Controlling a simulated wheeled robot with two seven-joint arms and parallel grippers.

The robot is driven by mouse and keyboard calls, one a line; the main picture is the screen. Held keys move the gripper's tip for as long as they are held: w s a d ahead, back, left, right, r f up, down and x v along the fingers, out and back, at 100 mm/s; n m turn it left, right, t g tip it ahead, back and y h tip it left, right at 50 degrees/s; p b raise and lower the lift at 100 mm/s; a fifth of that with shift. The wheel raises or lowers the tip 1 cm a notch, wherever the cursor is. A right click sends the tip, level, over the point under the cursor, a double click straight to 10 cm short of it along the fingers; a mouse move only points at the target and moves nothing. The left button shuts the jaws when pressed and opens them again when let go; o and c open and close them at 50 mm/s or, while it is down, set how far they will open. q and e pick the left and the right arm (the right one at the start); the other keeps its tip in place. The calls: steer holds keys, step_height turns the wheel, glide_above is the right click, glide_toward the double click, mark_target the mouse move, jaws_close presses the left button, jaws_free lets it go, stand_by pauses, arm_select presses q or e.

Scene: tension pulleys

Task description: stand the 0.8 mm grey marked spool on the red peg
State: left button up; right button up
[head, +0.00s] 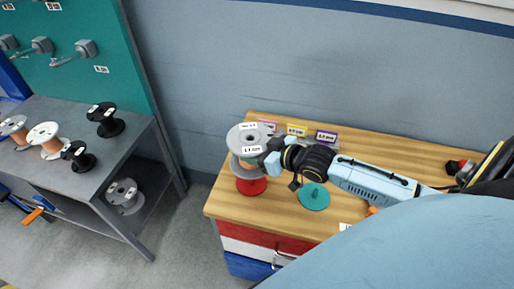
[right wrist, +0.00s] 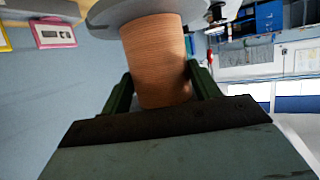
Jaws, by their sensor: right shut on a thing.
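A grey-flanged spool (head: 247,136) wound with copper wire is upright over the red peg's round base (head: 252,187) at the left end of the wooden bench. Its top label is too small to read surely. My right gripper (head: 268,158) is shut on its wound middle, from the right. In the right wrist view the copper winding (right wrist: 157,60) sits between the two fingers (right wrist: 160,92), with a grey flange above. The red peg itself is hidden by the spool; I cannot tell whether the spool touches the base. My left gripper is not in view.
A teal base with a short peg (head: 314,197) stands right of the red one.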

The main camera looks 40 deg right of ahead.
steer(key=shift+w+r+p, duration=0.1)
steer(key=shift+r+p, duration=0.1)
steer(key=shift+p, duration=0.15)
stand_by(0.4)
steer(key=shift+f, duration=0.2)
steer(key=shift+f+b, duration=0.65)
steer(key=shift+f, duration=0.75)
steer(key=shift+p, duration=0.3)
steer(key=shift+f, duration=0.2)
stand_by(0.5)
steer(key=shift+f+b, duration=0.75)
steer(key=shift+f, duration=0.55)
steer(key=shift+p, duration=0.3)
steer(key=shift+f, duration=0.2)
steer(key=shift+f+b, duration=0.9)
steer(key=shift+f, duration=0.4)
